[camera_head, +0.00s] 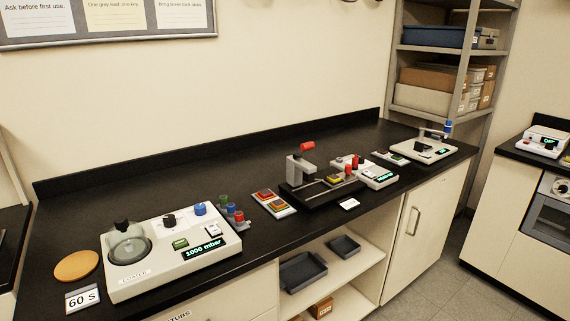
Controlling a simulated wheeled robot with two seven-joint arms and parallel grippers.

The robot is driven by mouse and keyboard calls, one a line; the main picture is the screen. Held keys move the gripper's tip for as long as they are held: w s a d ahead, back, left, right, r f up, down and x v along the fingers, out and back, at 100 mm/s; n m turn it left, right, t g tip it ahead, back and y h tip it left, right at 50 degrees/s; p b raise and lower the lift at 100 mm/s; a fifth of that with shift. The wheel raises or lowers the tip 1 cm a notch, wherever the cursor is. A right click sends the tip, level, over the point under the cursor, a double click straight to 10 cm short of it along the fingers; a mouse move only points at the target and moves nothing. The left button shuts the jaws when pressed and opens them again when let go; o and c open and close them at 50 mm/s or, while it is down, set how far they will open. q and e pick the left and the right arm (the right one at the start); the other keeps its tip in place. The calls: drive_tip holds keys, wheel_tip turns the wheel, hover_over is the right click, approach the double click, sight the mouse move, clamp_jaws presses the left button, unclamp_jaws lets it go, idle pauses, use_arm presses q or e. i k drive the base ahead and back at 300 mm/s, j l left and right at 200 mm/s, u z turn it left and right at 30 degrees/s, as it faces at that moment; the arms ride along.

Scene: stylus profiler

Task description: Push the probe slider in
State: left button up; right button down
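A black-based device (322,192) stands mid-bench, with a grey upright (298,170), a red knob (307,147) on top and a rail along its base. A small yellow part (333,179) sits by the rail. Further right, a pale device (425,149) carries a thin arm with a blue knob (448,127) and a small lit display. I cannot tell which part is the probe slider, or how far in it stands. Neither of my grippers is in view.
A coater unit (195,251) reading 1000 mbar stands at the left, beside an orange disc (76,265) and a "60 s" card (82,298). A tray with orange pieces (273,203) and another display unit (368,172) flank the black device. The bench's back strip is clear.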

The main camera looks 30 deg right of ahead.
sight(346, 176)
drive_tip(key=z, duration=1.3)
drive_tip(key=u, duration=0.4)
